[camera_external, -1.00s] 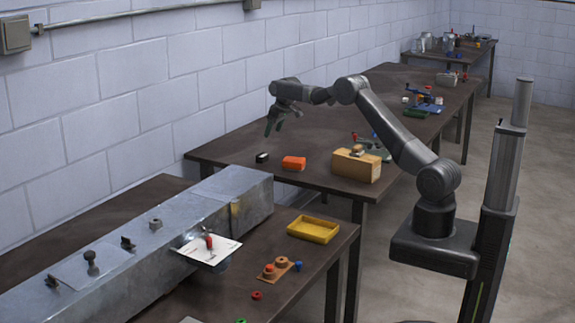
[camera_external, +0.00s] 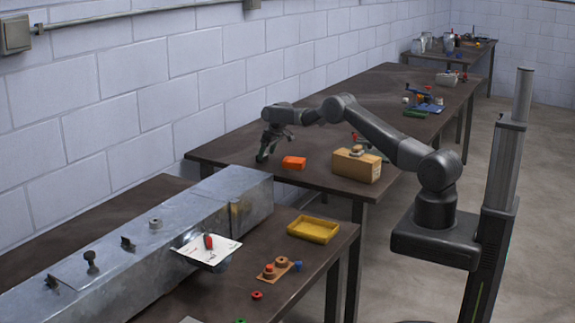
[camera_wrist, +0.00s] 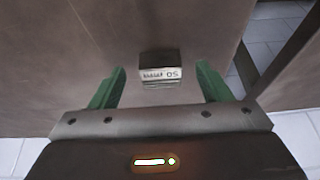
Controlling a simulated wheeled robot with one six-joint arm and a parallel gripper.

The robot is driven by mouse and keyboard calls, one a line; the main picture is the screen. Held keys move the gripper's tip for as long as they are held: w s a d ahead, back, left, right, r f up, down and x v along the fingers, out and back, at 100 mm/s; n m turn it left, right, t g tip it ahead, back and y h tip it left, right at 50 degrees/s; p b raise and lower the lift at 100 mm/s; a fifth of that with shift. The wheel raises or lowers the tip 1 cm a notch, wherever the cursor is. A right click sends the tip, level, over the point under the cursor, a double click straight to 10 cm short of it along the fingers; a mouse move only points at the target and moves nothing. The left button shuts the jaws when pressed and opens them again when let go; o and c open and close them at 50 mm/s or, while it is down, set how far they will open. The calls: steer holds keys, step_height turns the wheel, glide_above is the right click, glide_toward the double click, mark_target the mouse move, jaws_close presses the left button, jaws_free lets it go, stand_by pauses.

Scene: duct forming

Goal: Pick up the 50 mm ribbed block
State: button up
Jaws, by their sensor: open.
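The 50 mm ribbed block (camera_wrist: 160,66) is small and dark on top, with a pale face marked "50" upside down in the wrist view. It rests on the brown table and appears between the two green fingers of my gripper (camera_wrist: 161,78). The jaws are open, with a gap on each side of the block. In the external view my gripper (camera_external: 265,155) points down low over the table's near-left part, left of the orange block. There the ribbed block is hidden by the fingers or too small to make out.
A tan box (camera_external: 356,166) stands farther right near the table edge (camera_external: 330,189). A metal duct (camera_external: 190,218) and a yellow tray (camera_external: 314,230) are on the nearer table. The wall is close behind.

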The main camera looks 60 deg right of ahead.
steer(key=shift+x, duration=0.8)
steer(key=c, duration=1.2)
steer(key=shift+c, duration=0.3)
steer(key=shift+r, duration=0.15)
